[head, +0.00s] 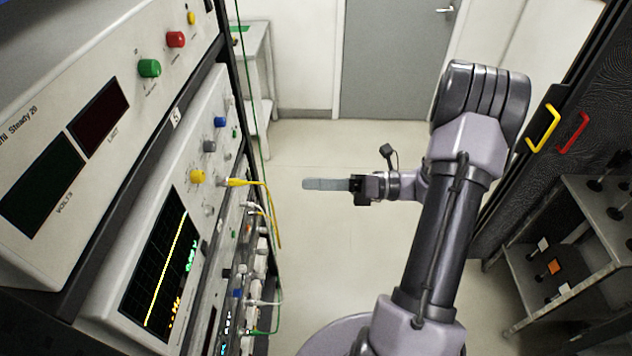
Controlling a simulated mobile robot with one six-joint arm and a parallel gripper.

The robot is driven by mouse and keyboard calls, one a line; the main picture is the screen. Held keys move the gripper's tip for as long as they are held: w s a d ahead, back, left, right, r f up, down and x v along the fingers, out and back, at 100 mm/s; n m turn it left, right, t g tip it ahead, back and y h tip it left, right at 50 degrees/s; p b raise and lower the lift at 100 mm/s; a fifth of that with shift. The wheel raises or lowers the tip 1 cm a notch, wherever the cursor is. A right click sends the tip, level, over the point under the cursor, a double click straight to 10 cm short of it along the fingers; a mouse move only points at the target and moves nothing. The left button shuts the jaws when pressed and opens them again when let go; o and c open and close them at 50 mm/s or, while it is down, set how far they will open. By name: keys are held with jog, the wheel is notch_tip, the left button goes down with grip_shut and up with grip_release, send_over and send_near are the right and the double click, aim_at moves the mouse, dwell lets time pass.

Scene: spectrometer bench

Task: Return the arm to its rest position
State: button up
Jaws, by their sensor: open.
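My gripper (327,184) is near the middle of the head view, at the end of my raised arm. Its pale fingers point left toward the instrument rack. One finger hides the other from this side, and I see nothing held between them. The fingertips are apart from the rack, with a gap of floor showing between them and the yellow cable (248,184).
The instrument rack (165,150) on the left has knobs, a lit screen (160,268) and plugged cables sticking out. A dark cabinet (600,110) and a shelf (590,190) with small items stand right. A grey door (390,60) is behind. The floor (320,260) between is clear.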

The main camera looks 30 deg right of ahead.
dwell(0.3)
jog(key=s+a+f+n+g+h+b, duration=0.2)
jog(key=s+a+n+h+b, duration=0.4)
jog(key=n, duration=0.9)
jog(key=s+a+f+n+g+h+b, duration=0.2)
jog(key=s+a+f+n+h+b, duration=0.2)
jog(key=a+n+b, duration=0.7)
jog(key=s+a+n+h, duration=0.1)
jog(key=s+n+h, duration=0.1)
jog(key=s+n, duration=0.2)
jog(key=shift+s+a+g+h+b, duration=0.3)
jog(key=shift+a+g+b, duration=0.05)
jog(key=shift+g, duration=0.05)
